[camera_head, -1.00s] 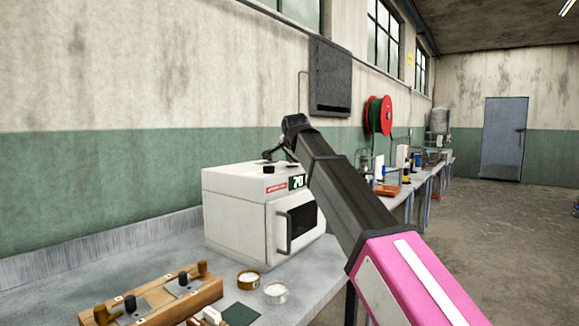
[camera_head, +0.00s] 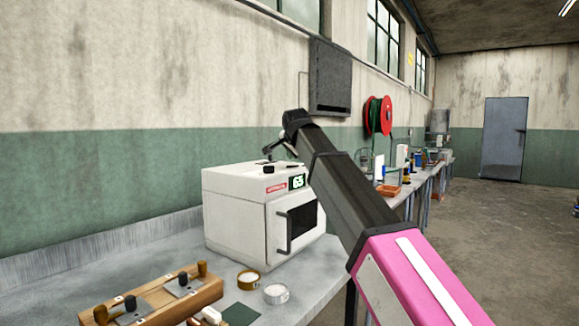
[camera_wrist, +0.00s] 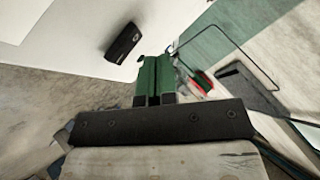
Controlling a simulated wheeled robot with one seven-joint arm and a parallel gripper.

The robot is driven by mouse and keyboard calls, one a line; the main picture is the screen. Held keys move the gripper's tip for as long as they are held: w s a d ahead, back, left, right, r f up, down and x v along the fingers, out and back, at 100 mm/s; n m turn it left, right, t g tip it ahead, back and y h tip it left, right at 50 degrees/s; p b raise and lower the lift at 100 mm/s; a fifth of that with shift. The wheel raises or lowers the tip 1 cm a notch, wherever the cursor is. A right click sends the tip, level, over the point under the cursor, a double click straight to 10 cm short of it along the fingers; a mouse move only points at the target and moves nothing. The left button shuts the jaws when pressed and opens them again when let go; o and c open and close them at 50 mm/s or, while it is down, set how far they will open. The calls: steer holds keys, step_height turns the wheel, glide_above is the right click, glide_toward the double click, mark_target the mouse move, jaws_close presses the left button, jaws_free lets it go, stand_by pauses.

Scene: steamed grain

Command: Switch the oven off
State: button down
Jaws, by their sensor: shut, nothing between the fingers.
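The white oven (camera_head: 237,215) stands on the grey bench with its dark-windowed door shut. Its green display (camera_head: 297,182) is lit and reads about 65; the last digit is hard to read. A small black switch (camera_head: 268,170) sits on the oven's top near the front. In the wrist view the black switch (camera_wrist: 122,41) lies on the white oven top (camera_wrist: 85,22), left of my fingertips and apart from them. My gripper (camera_wrist: 155,60) has its green fingers together and empty. In the head view it is small and partly hidden behind my arm, above the oven's top.
A wooden block with knobs (camera_head: 165,296), a brown ring-like dish (camera_head: 248,280) and a clear dish (camera_head: 276,293) stand in front of the oven. The wall is behind it. A red reel (camera_head: 379,115) hangs farther back.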

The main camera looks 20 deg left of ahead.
steer(key=shift+d+r, duration=0.15)
steer(key=shift+r, duration=1.1)
steer(key=shift+d+r, duration=0.15)
steer(key=shift+r, duration=1.05)
steer(key=shift+s, duration=0.1)
